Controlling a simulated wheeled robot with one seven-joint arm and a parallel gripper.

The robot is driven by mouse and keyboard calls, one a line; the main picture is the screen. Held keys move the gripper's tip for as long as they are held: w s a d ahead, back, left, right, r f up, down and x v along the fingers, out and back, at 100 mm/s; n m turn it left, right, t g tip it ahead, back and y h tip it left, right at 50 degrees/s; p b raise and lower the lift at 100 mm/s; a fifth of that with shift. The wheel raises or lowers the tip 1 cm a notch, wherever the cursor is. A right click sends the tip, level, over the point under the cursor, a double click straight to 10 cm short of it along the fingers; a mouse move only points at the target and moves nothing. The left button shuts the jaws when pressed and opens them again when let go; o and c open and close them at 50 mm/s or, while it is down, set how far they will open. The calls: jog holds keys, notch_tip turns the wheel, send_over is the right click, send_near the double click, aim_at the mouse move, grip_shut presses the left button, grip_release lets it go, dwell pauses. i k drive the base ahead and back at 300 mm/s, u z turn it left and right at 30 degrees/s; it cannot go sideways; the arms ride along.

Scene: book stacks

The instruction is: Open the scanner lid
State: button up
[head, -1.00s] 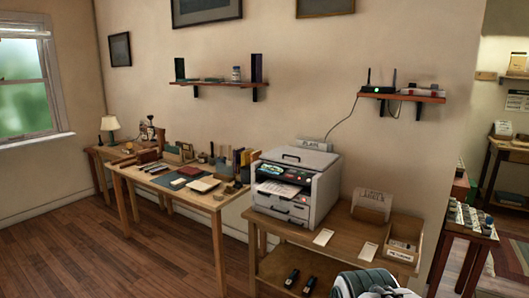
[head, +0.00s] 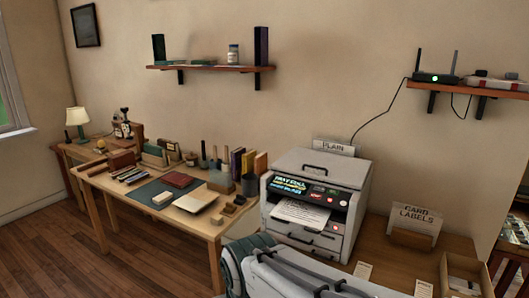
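The scanner is the lid on top of a grey-white printer (head: 312,205) standing on a wooden table at the right of centre in the head view. The scanner lid (head: 322,168) lies flat and shut, with a dark handle at its front. A printed sheet lies in the printer's front tray opening, below a lit panel. My arm comes in at the bottom, in front of the table. My gripper's fingers are not in the picture.
An open box (head: 466,275) is at the lower right. A crowded desk (head: 200,228) is left. A router shelf (head: 470,88) hangs above right.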

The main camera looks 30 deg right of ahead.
aim_at(342, 170)
jog(key=z, duration=0.4)
jog(key=i, duration=0.95)
jog(key=z, duration=1.45)
jog(key=i, duration=0.6)
jog(key=z, duration=0.5)
